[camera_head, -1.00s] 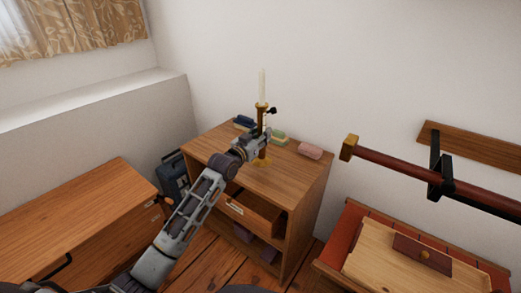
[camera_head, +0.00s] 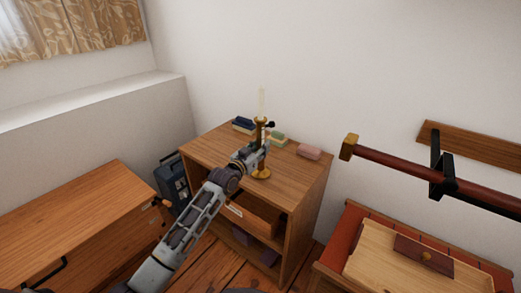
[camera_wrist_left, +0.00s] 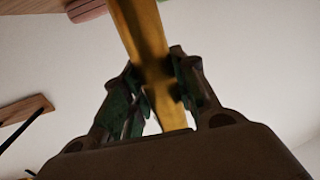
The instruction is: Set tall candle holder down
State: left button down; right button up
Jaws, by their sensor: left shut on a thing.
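The tall candle holder (camera_head: 260,131) is brass with a pale candle standing in it. It is upright at the wooden cabinet (camera_head: 211,147), with its round base over or on the cabinet top near the front edge; I cannot tell whether it touches. My left gripper (camera_head: 262,155) is shut around its stem, reaching in from the left. In the left wrist view, the left gripper's fingers (camera_wrist_left: 152,92) close on both sides of the golden stem (camera_wrist_left: 141,32). My right gripper is not in view.
On the cabinet top, a dark blue item (camera_head: 243,124), a green block (camera_head: 278,138) and a pink block (camera_head: 308,152) lie behind and to the right. A drawer (camera_head: 255,214) stands open below. A wooden dresser (camera_head: 80,215) is at left.

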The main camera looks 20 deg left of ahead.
pick_arm(q)
jog(key=shift+f, duration=0.1)
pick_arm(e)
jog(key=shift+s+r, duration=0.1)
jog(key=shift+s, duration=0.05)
pick_arm(q)
jog(key=c, duration=1.1)
grip_release()
jog(key=shift+f, duration=0.15)
jog(key=shift+s, duration=0.1)
jog(key=shift+p+v, duration=0.95)
jog(key=shift+v, duration=4.95)
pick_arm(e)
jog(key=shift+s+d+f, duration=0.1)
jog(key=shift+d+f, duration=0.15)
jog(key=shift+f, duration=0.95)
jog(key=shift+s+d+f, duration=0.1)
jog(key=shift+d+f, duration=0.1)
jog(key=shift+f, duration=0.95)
